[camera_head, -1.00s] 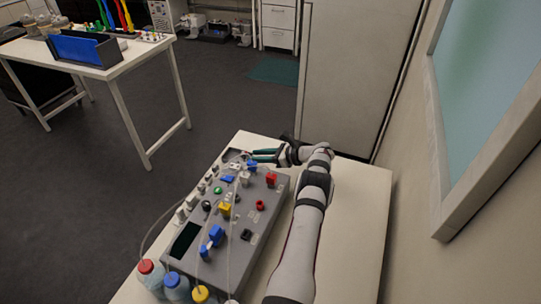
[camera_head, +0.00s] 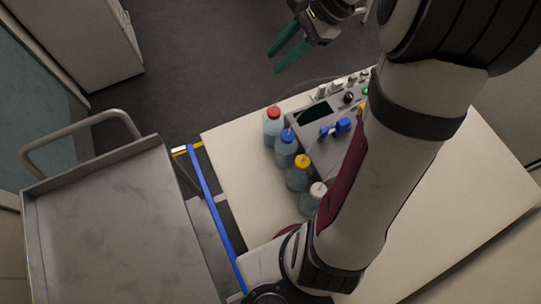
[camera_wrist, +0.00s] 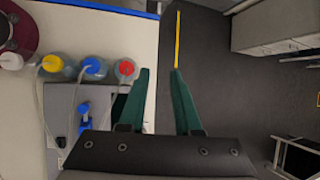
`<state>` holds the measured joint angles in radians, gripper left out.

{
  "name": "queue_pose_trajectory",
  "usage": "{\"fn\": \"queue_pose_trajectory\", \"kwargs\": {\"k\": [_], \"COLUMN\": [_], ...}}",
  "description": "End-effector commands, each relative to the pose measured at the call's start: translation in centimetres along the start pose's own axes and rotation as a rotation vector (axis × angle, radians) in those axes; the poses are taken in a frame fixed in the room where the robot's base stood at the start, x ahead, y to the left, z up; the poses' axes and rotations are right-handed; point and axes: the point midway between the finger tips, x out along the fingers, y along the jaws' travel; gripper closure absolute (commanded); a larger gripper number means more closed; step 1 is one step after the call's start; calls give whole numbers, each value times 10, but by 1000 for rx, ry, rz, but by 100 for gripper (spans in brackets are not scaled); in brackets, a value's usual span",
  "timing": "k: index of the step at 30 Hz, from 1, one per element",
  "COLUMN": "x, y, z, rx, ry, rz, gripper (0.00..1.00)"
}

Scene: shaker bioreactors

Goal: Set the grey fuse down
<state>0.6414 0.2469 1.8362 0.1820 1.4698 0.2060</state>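My gripper (camera_head: 275,61) is at the top of the head view, over the dark floor beyond the table edge. In the wrist view its two green fingers (camera_wrist: 160,73) are apart, with only table edge and floor between them. It holds nothing that I can see. I cannot make out the grey fuse in either current view. The grey bioreactor unit (camera_head: 300,117) stands on the white table (camera_head: 237,172), partly hidden behind my arm. It also shows in the wrist view (camera_wrist: 61,103), left of the fingers.
Several bottles line the unit's end, with a red-capped bottle (camera_head: 273,127) and a blue-capped bottle (camera_head: 286,148) nearest the gripper. A metal trolley (camera_head: 110,235) with a raised handle stands left of the table. A grey cabinet (camera_head: 75,40) is at the upper left.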

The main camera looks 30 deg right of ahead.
Motion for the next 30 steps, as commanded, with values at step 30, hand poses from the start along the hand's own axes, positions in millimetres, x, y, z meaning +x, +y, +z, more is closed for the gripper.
{"fn": "queue_pose_trajectory", "kwargs": {"k": [30], "x": [37], "y": [219], "z": [133], "rx": [-1002], "ry": [163], "rz": [447], "gripper": [68]}}
